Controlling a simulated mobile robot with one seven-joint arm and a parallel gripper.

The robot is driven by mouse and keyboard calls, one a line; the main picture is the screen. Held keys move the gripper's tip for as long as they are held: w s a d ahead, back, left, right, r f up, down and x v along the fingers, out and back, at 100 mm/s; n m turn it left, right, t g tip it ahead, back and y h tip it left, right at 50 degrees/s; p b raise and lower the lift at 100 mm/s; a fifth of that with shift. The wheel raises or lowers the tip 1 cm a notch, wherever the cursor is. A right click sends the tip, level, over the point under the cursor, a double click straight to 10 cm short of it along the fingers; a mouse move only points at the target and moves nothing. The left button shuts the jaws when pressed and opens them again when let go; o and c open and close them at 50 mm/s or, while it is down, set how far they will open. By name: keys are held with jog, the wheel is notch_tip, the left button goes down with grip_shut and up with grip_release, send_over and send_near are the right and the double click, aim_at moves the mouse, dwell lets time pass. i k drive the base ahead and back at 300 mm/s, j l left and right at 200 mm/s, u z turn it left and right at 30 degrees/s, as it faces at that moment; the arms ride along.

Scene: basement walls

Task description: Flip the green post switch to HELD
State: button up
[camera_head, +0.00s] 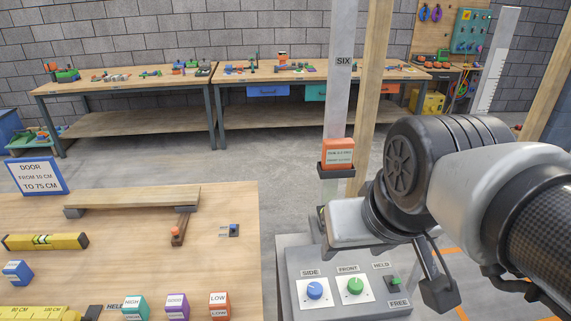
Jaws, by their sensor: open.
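A small green switch (394,281) is on the right of the grey control box (300,270), between the label HELD (381,265) above it and FREE (398,303) below it. It is too small to tell which way its lever leans. My gripper (476,289) is open, just right of the switch and apart from it in the picture. One dark fingertip shows close to the box's right edge; the arm hides part of the gripper. Left of the switch are a green knob (355,286) marked FRONT and a blue knob (314,290) marked SIDE.
A tall grey post (338,95) marked SIX stands behind the box, with an orange block (339,152) on it. Wooden posts (372,90) rise nearby. A wooden table (130,245) with blocks and a level is at left. Workbenches (130,85) line the back wall.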

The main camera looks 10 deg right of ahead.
aim_at(395, 281)
jog(key=k+l+z, duration=0.45)
jog(key=i+l+u, duration=0.4)
jog(key=l, duration=0.25)
jog(key=j+z, duration=0.3)
jog(key=k+j+z, duration=0.3)
jog(key=j, duration=0.15)
jog(key=j+z, duration=0.25)
jog(key=j, duration=0.15)
jog(key=k+j+z, duration=0.3)
jog(key=i, duration=0.1)
